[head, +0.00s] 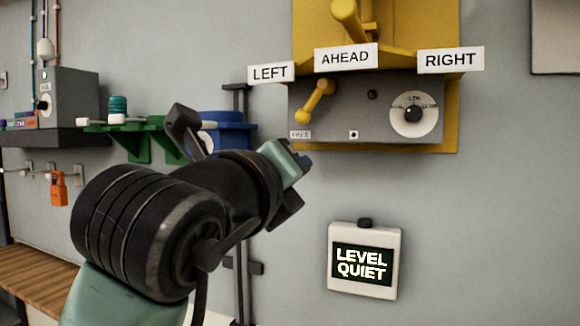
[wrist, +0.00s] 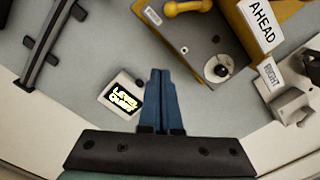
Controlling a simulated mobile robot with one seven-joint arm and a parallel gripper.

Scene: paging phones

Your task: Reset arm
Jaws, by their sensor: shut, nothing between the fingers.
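My gripper (wrist: 160,98) is shut, with its blue fingers together and nothing between them in the wrist view. In the head view my dark and pale green arm reaches up from the lower left, and the gripper end (head: 303,160) is partly hidden behind the wrist. The gripper appears apart from the wall panel. The grey control box (head: 340,100) with a yellow lever (head: 316,101) and a round dial (head: 413,114) is to its upper right. A white "LEVEL QUIET" display (head: 364,290) hangs on the wall below; in the wrist view the display (wrist: 106,97) is just left of the fingers.
A yellow bracket (head: 420,25) carries LEFT, AHEAD and RIGHT signs above the box. Green shelf brackets (head: 137,148), a blue holder (head: 232,132) and an orange padlock (head: 58,188) are at left. A wooden surface (head: 38,282) is lower left. Bare wall lies at lower right.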

